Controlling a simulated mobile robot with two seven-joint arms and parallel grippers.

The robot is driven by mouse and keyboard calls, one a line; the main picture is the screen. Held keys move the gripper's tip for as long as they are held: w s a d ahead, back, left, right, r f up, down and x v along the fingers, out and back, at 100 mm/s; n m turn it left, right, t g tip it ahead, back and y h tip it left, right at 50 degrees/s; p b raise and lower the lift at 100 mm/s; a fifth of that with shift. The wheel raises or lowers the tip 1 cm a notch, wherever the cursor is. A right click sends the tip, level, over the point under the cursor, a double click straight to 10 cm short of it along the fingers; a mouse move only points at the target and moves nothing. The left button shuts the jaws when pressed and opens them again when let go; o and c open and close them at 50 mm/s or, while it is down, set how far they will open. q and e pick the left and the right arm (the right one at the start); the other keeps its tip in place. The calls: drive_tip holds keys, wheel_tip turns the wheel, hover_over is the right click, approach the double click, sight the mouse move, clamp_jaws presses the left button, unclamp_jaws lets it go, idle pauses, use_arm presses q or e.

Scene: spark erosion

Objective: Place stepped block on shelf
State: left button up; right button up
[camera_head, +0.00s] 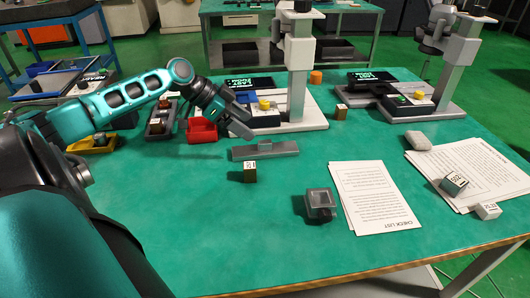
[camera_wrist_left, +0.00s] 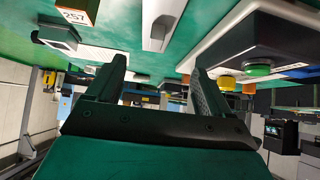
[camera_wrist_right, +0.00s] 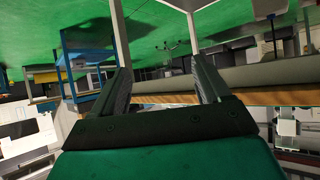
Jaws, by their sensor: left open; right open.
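A grey metal block with a raised middle (camera_head: 264,151), which looks like the stepped block, lies on the green table. A pale grey piece at the top of the left wrist view (camera_wrist_left: 160,22) appears to be the same block. My left gripper (camera_head: 243,128) is just behind and left of the block, apart from it. The left wrist view shows its fingers (camera_wrist_left: 158,72) open and empty. My right gripper is outside the head view; the right wrist view shows its fingers (camera_wrist_right: 163,80) open and empty. A blue-framed rack (camera_head: 107,42) stands at the far left; I cannot tell if it is the shelf.
A small labelled cube (camera_head: 250,172) lies just in front of the block. Red (camera_head: 202,131) and yellow (camera_head: 92,144) bins sit at left. A measuring stand (camera_head: 296,75) rises behind. A checklist sheet (camera_head: 372,197) and a clear-topped grey item (camera_head: 320,204) lie right.

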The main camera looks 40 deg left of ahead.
sight(264, 142)
use_arm(q)
drive_tip(key=x, duration=0.3)
drive_tip(key=shift+w+d+f, duration=0.1)
drive_tip(key=shift+d+f, duration=0.05)
drive_tip(key=shift+f, duration=0.05)
drive_tip(key=shift+s+f+b+x, duration=0.1)
drive_tip(key=shift+s+b+x, duration=0.1)
drive_tip(key=shift+x, duration=0.7)
drive_tip(key=shift+s+f+b+x, duration=0.1)
drive_tip(key=shift+b+x, duration=0.1)
drive_tip(key=shift+x, duration=0.7)
drive_tip(key=shift+s+f+b+x, duration=0.1)
drive_tip(key=shift+s+b+x, duration=0.1)
drive_tip(key=shift+x, duration=0.7)
drive_tip(key=shift+w+r, duration=0.1)
drive_tip(key=c, duration=1.5)
